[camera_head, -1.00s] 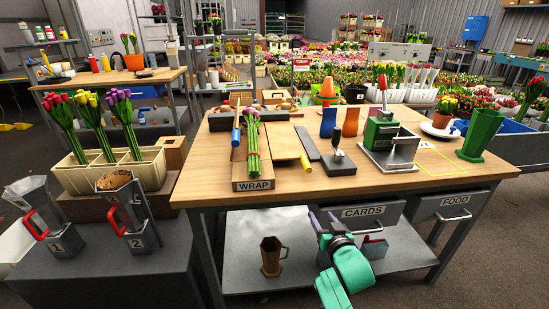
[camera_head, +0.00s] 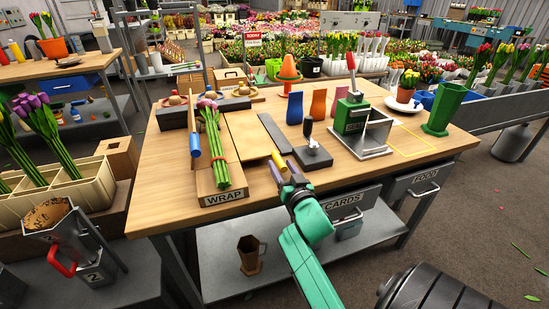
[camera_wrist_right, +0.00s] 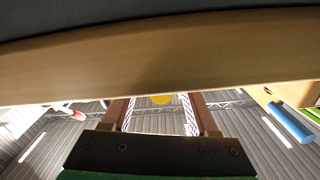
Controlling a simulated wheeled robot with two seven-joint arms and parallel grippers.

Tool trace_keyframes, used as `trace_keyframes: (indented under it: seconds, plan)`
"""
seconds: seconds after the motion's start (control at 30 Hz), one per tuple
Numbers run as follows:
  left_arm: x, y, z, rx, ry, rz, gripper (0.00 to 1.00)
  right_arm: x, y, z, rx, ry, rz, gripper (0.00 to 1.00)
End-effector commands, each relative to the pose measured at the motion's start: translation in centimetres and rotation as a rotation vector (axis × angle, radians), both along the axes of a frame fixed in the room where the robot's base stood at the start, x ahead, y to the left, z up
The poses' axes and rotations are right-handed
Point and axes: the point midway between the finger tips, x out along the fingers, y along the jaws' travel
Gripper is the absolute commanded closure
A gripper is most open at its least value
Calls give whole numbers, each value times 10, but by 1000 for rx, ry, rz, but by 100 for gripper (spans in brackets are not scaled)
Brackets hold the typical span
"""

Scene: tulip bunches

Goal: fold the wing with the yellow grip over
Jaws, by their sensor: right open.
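The wrap board (camera_head: 222,196), labelled WRAP, lies at the table's front left. The tan wing (camera_head: 250,136) lies flat to the right of the bunch. Its yellow grip (camera_head: 278,159) sits at its near right corner. My right gripper (camera_head: 282,170) is open at the table's front edge, just in front of the yellow grip. In the right wrist view the yellow grip (camera_wrist_right: 162,99) shows between the fingers, apart from them. My left gripper is not in view.
A blue grip (camera_head: 195,145) lies left of the bunch. A grey base with a black knob (camera_head: 308,132) stands close right of the yellow grip. A green press (camera_head: 351,115) is further right. The table edge (camera_head: 250,203) is close to my right arm.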

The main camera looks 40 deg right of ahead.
Motion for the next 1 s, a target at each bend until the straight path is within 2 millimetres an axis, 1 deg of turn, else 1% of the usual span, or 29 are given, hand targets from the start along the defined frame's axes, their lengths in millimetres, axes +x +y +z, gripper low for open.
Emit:
trace_keyframes:
  seconds: [0.27, 0.37, 0.4, 0.43, 1.0]
  plan:
    - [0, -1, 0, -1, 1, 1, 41, -1, 0, 0, -1, 1, -1, 40]
    - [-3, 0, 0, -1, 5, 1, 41, -1, 0, 0, -1, 1, -1, 75]
    - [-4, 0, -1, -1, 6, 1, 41, -1, 0, 0, -1, 1, -1, 90]
    - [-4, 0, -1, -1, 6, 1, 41, -1, 0, 0, -1, 1, -1, 100]
    - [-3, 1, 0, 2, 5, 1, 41, -1, 0, 0, 0, 1, -1, 100]
